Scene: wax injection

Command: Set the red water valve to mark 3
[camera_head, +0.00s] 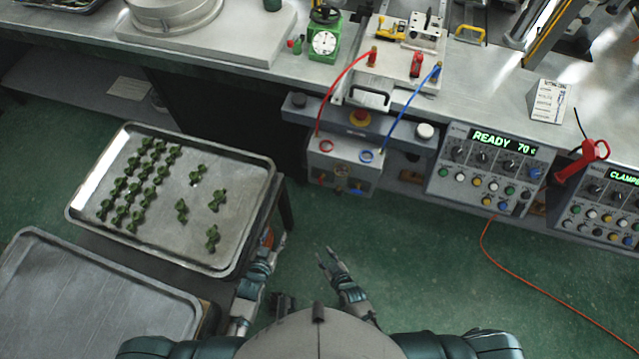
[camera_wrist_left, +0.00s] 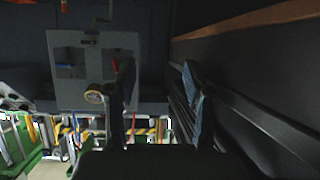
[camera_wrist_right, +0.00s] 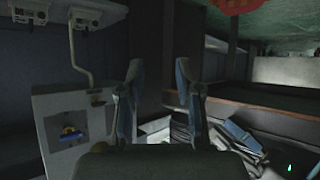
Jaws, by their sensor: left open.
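The grey water box (camera_head: 340,172) hangs below the bench edge. I cannot tell which red part is the valve, nor read any marks. My left gripper (camera_head: 277,242) is open beside the tray's right side, short of the box; its fingers stand apart in the left wrist view (camera_wrist_left: 160,85). My right gripper (camera_head: 331,262) is open and empty below the box; its fingers are apart in the right wrist view (camera_wrist_right: 158,85).
A metal tray (camera_head: 240,235) with several green pieces stands left of my left gripper, with an empty tray (camera_head: 90,305) nearer. Red (camera_head: 340,85) and blue (camera_head: 405,105) hoses run to the box. A READY 70 control panel (camera_head: 485,170) is on the right. Floor between is clear.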

